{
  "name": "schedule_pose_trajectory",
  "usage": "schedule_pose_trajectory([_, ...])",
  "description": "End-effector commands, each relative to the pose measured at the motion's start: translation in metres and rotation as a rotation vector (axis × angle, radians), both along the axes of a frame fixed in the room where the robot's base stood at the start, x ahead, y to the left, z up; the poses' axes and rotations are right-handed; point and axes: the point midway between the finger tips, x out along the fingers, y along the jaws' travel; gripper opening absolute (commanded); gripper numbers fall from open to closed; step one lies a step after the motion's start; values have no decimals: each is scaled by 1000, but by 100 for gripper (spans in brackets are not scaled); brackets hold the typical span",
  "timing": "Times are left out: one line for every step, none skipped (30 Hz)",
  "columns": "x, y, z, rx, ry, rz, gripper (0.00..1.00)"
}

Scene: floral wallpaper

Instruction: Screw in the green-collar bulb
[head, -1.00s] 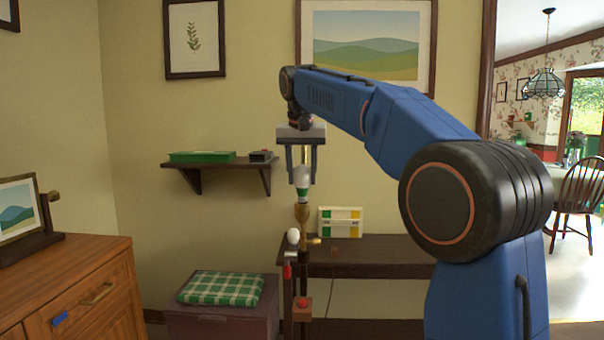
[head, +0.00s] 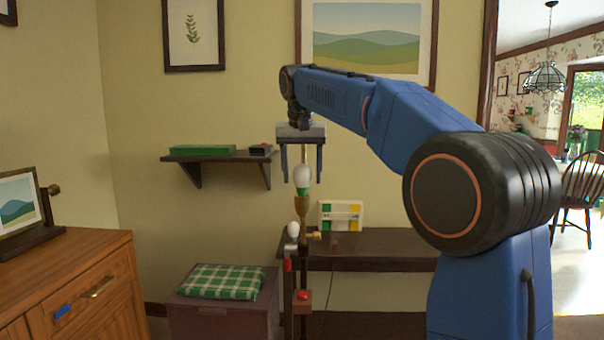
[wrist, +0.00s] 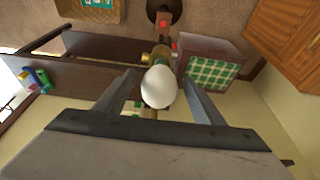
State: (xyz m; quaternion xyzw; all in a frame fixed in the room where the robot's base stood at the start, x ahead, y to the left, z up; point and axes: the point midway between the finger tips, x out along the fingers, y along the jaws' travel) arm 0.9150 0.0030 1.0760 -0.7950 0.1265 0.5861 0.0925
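The green-collar bulb (head: 302,175) is white and stands upright, its green collar just above the brass socket of the lamp (head: 302,207). How deep it sits in the socket cannot be told. My gripper (head: 302,180) is above it, pointing down, with a finger on each side of the bulb. The wrist view shows the white glass (wrist: 158,87) between the two spread fingers, with a gap on both sides. My gripper is open and apart from the bulb.
A second white bulb (head: 293,230) is low beside the lamp's stem. A white, green and yellow box (head: 341,215) stands on the dark table (head: 385,245). A wall shelf (head: 215,160) is at left. A chest with a green checked cushion (head: 222,282) stands below.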

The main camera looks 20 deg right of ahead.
Motion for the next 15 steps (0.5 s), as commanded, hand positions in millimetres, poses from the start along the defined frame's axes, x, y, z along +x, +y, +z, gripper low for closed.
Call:
schedule_pose_trajectory([0,0,0,0,0,0,63])
schedule_pose_trajectory([0,0,0,0,0,0,63])
schedule_pose_trajectory([0,0,0,0,0,0,63])
schedule_pose_trajectory([0,0,0,0,0,0,63])
schedule_pose_trajectory([0,0,0,0,0,0,63])
schedule_pose_trajectory([0,0,1,0,0,0,63])
schedule_pose_trajectory([0,0,3,0,0,0,63])
schedule_pose_trajectory([-1,1,4,0,-1,0,63])
schedule_pose_trajectory([-2,1,8,1,-1,0,63])
schedule_pose_trajectory([-3,1,11,1,-1,0,63])
schedule_pose_trajectory([-4,2,14,1,-1,0,63])
schedule_pose_trajectory([-5,2,20,0,-2,0,63])
schedule_pose_trajectory([-7,3,25,0,-2,0,63])
schedule_pose_trajectory([-8,3,30,0,-2,0,63])
schedule_pose_trajectory([-10,4,38,1,-3,1,63])
